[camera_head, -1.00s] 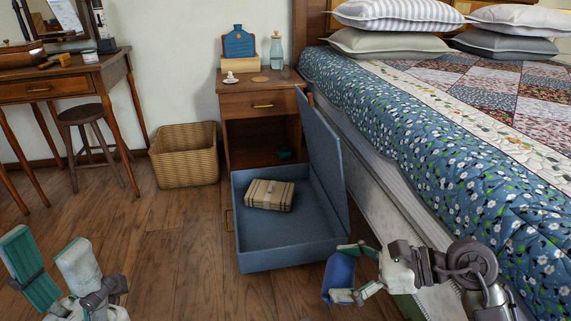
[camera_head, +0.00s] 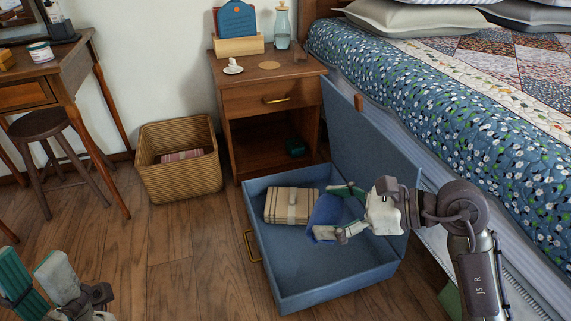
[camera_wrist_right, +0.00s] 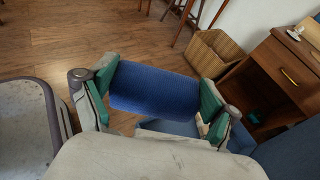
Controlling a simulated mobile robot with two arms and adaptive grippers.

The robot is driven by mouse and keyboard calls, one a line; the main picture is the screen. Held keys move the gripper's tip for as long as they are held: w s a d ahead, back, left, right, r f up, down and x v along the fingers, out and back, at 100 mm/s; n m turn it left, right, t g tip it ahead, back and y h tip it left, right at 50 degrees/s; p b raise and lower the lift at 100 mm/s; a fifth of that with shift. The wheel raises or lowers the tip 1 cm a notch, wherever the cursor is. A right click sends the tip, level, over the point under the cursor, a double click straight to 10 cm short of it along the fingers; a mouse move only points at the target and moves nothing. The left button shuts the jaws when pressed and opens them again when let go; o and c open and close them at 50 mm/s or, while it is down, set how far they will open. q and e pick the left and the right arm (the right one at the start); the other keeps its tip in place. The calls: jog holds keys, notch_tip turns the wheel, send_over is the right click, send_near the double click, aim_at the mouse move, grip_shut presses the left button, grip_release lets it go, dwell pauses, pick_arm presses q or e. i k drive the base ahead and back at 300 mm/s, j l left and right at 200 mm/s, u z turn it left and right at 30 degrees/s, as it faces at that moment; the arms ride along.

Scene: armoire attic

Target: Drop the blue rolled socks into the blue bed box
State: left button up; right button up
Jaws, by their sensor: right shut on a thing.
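The blue rolled socks (camera_head: 323,217) are between the fingers of my right gripper (camera_head: 333,211), which is shut on them. In the right wrist view the socks (camera_wrist_right: 155,91) span between the green finger pads. In the head view they overlap the open blue bed box (camera_head: 335,284), and they appear to be held above its inside. The box's lid (camera_head: 365,135) stands raised at the bed side. A beige striped bundle with a band (camera_head: 288,205) lies in the box. My left gripper (camera_head: 38,280) is at the lower left, empty, its fingers apart.
A wooden nightstand (camera_head: 265,100) with an open lower shelf stands behind the box. A wicker basket (camera_head: 180,175) is left of it. The bed (camera_head: 450,130) runs along the right. A stool (camera_head: 45,125) and desk are at the left. Floor left of the box is clear.

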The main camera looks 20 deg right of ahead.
aim_at(316, 252)
jog(key=i+j+z, duration=0.45)
jog(key=i+j, duration=1.15)
jog(key=j, duration=0.15)
jog(key=z, duration=1.35)
jog(key=i+j, duration=0.05)
jog(key=j, duration=0.05)
